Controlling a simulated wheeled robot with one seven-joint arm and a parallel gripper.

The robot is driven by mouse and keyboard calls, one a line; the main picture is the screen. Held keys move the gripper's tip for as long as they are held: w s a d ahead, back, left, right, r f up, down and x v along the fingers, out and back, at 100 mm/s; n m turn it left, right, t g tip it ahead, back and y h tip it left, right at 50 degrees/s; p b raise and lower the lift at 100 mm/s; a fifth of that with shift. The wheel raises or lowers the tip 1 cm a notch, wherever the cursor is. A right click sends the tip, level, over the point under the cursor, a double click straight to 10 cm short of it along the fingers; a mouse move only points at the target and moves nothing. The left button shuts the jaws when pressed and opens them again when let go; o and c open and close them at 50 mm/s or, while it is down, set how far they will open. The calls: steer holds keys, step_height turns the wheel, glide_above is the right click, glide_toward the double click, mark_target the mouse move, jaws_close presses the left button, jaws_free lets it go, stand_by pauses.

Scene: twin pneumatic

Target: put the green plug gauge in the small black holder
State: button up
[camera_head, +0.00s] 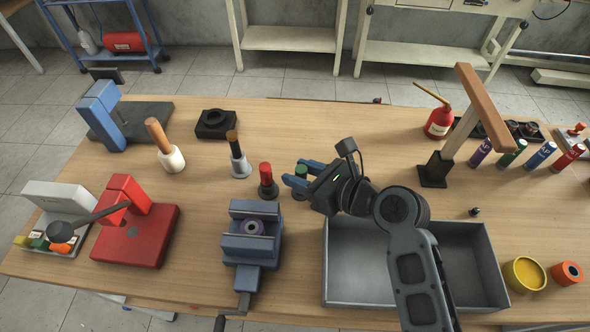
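The green plug gauge (301,171) stands upright on the table near the middle, its green top showing between the two blue fingers of my gripper (302,174). The fingers are apart, one on the far side of the gauge and one on the near side; a firm grip is not visible. The near finger hides part of the gauge's lower body. The small black holder (213,124), a squarish block with a round opening, sits farther back to the left and looks empty.
A red-topped gauge (266,177) stands close left of my gripper, with a grey-based tool (240,163) beyond it. A blue vise (251,247) is in front left. A grey tray (350,262) lies below my arm. Table around the holder is fairly clear.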

steer(key=v, duration=1)
